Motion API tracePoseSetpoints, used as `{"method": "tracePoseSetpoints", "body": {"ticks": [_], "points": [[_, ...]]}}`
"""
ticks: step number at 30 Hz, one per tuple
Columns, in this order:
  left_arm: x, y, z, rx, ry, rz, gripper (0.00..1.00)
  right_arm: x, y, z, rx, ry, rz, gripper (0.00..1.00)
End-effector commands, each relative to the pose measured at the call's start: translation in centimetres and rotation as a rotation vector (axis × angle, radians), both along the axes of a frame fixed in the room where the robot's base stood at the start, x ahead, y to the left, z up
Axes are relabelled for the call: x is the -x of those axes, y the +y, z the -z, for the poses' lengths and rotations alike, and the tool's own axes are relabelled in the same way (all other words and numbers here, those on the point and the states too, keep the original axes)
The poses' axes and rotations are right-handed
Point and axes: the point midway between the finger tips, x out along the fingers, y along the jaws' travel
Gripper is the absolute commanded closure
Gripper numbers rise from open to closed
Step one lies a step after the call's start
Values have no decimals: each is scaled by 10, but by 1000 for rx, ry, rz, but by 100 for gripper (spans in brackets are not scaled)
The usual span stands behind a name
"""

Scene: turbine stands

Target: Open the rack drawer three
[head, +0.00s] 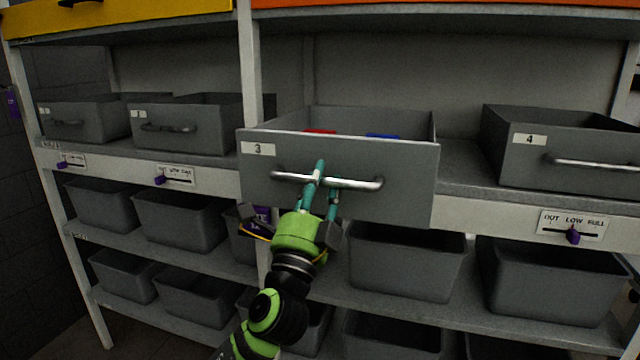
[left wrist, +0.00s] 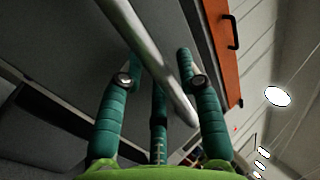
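The grey drawer labelled 3 (head: 225,168) is on the middle shelf in the head view. It stands out past the shelf's front edge, and its open top shows a red and a blue item inside. Its metal bar handle (head: 358,184) crosses its front. My left gripper (head: 325,180) is at the handle, with teal fingers above and below the bar. In the left wrist view the handle (left wrist: 150,45) runs between the fingers of the left gripper (left wrist: 160,65). I cannot tell whether they press on it. My right gripper is not in view.
Drawer 4 (head: 508,160) sits to the right on the same shelf, and two grey drawers (head: 190,112) sit to the left. A shelf post (head: 250,65) rises behind drawer 3's left side. Grey bins (head: 405,262) fill the lower shelves. Sliding level labels (head: 571,226) line the shelf edge.

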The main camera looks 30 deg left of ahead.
Motion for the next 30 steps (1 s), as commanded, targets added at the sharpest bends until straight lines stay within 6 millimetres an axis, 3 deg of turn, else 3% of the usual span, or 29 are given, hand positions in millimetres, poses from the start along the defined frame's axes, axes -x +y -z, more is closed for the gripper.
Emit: {"method": "tracePoseSetpoints", "body": {"ticks": [11,24,30], "points": [[11,-3,10,3,3,2,65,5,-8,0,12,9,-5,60],[77,-18,54,4,4,-1,65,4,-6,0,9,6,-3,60],[93,-22,65,3,1,-1,65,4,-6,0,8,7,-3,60]]}}
